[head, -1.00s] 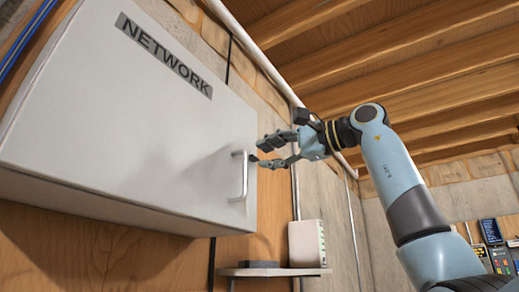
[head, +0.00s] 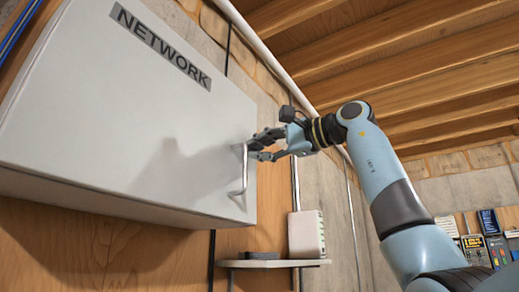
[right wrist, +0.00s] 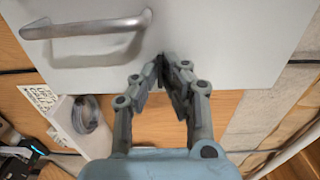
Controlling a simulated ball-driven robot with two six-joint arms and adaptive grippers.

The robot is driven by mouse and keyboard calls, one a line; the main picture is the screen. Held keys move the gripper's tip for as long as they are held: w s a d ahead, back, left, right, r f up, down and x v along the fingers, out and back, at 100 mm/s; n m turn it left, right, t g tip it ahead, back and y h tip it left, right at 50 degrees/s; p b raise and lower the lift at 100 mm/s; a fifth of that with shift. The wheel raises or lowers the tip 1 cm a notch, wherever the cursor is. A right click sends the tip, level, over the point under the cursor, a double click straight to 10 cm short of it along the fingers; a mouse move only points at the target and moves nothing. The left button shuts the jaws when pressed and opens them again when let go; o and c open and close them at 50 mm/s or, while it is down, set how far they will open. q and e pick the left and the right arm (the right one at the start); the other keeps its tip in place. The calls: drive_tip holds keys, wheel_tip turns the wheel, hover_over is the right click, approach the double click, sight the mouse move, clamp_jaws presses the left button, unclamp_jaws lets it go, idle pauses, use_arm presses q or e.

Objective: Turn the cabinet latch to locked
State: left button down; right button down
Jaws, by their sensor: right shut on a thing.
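The grey cabinet (head: 110,110) with a NETWORK label fills the left of the head view, its door shut. My right gripper (head: 254,146) is at the door's right side, by the upper end of the metal handle (head: 243,180). In the right wrist view the gripper's fingertips (right wrist: 165,62) are closed together at the door face, near its edge, apart from the handle (right wrist: 85,27). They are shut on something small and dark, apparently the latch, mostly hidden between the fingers. Its angle cannot be told. My left gripper is not in view.
A small shelf (head: 275,264) with a white box (head: 306,234) and a dark item (head: 260,255) sits low, right of the cabinet. A pale pipe (head: 262,55) runs along the wall top. Devices (head: 485,245) hang at far right.

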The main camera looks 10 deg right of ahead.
drive_tip(key=shift+m, duration=0.4)
drive_tip(key=m+p, duration=0.1)
drive_tip(key=m, duration=1.6)
drive_tip(key=shift+p, duration=0.3)
drive_tip(key=shift+f, duration=0.1)
drive_tip(key=c, duration=1.5)
unclamp_jaws()
drive_tip(key=shift+d, duration=0.1)
